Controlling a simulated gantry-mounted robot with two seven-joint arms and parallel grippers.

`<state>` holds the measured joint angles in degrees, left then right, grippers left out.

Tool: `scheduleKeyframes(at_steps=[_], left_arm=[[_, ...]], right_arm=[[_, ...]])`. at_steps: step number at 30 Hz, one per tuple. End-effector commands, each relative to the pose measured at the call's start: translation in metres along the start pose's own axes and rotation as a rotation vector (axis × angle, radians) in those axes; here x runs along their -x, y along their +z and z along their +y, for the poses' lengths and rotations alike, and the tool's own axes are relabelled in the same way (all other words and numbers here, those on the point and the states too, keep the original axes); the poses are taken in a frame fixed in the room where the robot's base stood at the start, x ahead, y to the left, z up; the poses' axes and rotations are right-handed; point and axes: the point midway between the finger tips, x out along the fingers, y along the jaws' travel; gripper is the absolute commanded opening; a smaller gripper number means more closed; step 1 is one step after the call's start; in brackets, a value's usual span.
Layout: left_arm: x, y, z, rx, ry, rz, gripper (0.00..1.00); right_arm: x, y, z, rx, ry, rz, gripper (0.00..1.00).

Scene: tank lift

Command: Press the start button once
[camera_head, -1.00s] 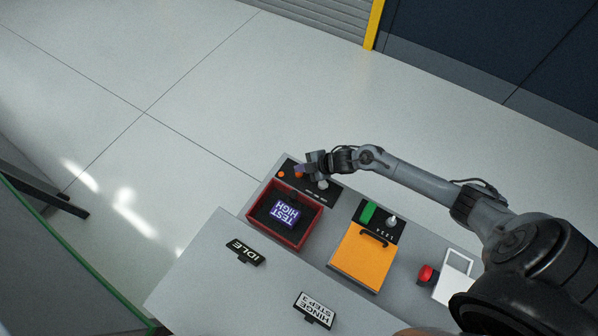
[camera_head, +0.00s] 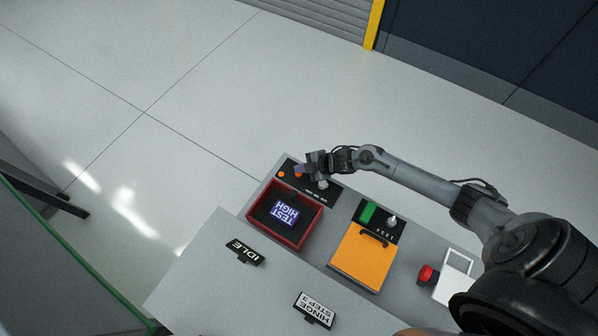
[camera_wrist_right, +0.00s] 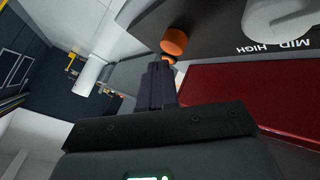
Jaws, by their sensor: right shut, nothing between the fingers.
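My right gripper (camera_head: 304,169) is over the black control panel (camera_head: 323,193) behind the red tray. In the right wrist view its fingers (camera_wrist_right: 160,70) are shut and empty. Their tips are close to an orange button (camera_wrist_right: 174,41); a second orange piece shows just behind the tips, and I cannot tell whether they touch it. In the head view an orange button (camera_head: 281,174) sits at the panel's left end, with more orange beside the gripper. No start label is readable, so I cannot tell which button is start. My left gripper is not in view.
A red tray (camera_head: 252,219) holds a purple "TEST HIGH" display (camera_head: 286,212). A pale knob (camera_wrist_right: 277,18) stands near "MID" and "HIGH" marks. Right of the tray are an orange lid (camera_head: 361,259), a green block (camera_head: 368,212) and a red knob (camera_head: 426,275). A sign (camera_head: 243,252) reads "IDLE".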

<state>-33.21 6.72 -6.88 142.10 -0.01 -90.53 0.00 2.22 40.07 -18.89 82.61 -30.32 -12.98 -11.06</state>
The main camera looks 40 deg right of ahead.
Motion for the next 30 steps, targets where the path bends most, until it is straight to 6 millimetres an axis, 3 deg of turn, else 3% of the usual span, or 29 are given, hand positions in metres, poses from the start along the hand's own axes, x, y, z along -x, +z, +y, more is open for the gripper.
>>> scheduleKeyframes(at_steps=[30], left_arm=[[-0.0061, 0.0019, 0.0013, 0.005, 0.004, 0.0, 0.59]], right_arm=[[-0.0077, 0.0054, -0.0055, 0.0, 0.0, 0.0, 0.0]])
